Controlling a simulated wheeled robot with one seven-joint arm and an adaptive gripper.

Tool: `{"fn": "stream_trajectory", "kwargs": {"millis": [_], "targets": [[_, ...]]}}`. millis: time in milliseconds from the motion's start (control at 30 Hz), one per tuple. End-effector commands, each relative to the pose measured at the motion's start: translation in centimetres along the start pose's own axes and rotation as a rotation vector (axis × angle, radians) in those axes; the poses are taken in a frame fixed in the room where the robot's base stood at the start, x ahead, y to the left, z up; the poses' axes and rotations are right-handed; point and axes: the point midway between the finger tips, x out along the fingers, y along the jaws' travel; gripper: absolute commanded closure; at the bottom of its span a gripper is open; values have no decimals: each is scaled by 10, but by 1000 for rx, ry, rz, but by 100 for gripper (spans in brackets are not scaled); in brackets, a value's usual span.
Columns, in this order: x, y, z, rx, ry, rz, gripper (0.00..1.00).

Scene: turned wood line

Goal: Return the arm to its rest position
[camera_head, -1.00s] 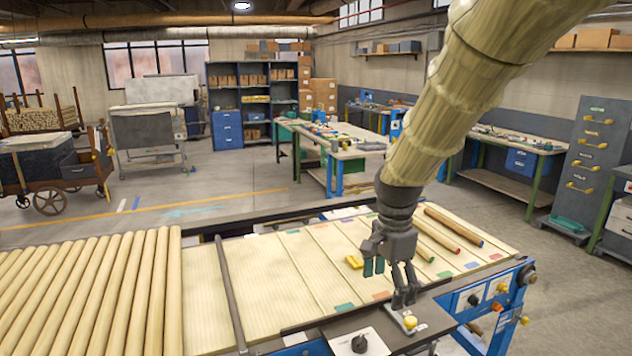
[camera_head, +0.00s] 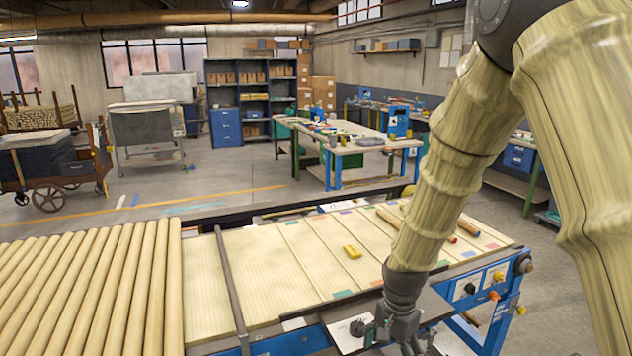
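My arm comes in from the right side and bends down. My gripper (camera_head: 393,336) hangs at the bottom edge, in front of the wooden line. It is in front of the dark control plate, and part of its lower end is cut off by the frame. Its fingers look spread apart, with nothing seen between them. I cannot tell whether it touches the plate. A small yellow block (camera_head: 352,252) lies on the pale slatted bed (camera_head: 262,265), apart from the gripper.
Several wooden rods lie side by side at the left (camera_head: 100,290). A dark bar (camera_head: 230,285) crosses the bed. Rods with coloured ends (camera_head: 467,227) lie behind my arm at the right. A blue control panel (camera_head: 480,290) with knobs is at the right end. A workbench (camera_head: 345,145) stands behind.

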Motion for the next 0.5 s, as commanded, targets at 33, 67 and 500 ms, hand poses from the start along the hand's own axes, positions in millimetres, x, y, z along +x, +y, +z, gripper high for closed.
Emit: {"fn": "stream_trajectory", "kwargs": {"millis": [33, 67, 500], "targets": [[29, 10, 4, -29, -7, 7, 12], [42, 15, 5, -49, -8, 5, 12], [216, 106, 44, -353, -12, -1, 12]]}}
